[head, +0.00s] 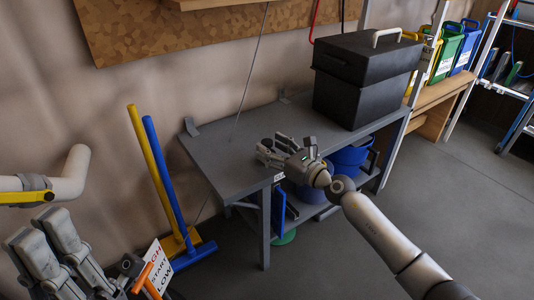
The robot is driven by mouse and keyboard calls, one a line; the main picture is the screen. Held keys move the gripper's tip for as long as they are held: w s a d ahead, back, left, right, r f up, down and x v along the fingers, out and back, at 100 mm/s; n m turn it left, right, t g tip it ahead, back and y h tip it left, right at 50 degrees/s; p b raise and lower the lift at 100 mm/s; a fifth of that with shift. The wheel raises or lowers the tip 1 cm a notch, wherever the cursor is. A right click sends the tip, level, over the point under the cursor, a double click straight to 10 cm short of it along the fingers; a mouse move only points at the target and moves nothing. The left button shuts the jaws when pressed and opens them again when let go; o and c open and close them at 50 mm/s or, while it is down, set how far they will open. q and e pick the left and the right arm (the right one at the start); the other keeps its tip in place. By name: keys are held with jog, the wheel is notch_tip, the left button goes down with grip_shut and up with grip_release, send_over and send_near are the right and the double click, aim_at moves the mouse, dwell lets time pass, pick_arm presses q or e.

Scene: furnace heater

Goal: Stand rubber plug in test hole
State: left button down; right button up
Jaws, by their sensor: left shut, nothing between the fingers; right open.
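I cannot make out the rubber plug or the test hole in the head view. My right gripper (268,150) is over the grey workbench (222,152), near its front edge. Its fingers look spread, and I see nothing held between them. The gripper hides the part of the bench top behind it. My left gripper (40,228) is at the lower left, close to the camera and away from the bench. Its grey fingers are together with nothing visible between them.
A black lidded box (362,85) stands on the bench's right part. Blue buckets (348,160) are below. A yellow and a blue pole (165,185) lean at the wall. A white sign (157,262) with "START" and "LOW" and an orange part (148,280) are lower left. Floor at right is clear.

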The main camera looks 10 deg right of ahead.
jog(key=shift+b+x, duration=0.3)
jog(key=shift+x, duration=1.05)
jog(key=c, duration=1.1)
jog(key=shift+c, duration=0.3)
jog(key=shift+r, duration=0.1)
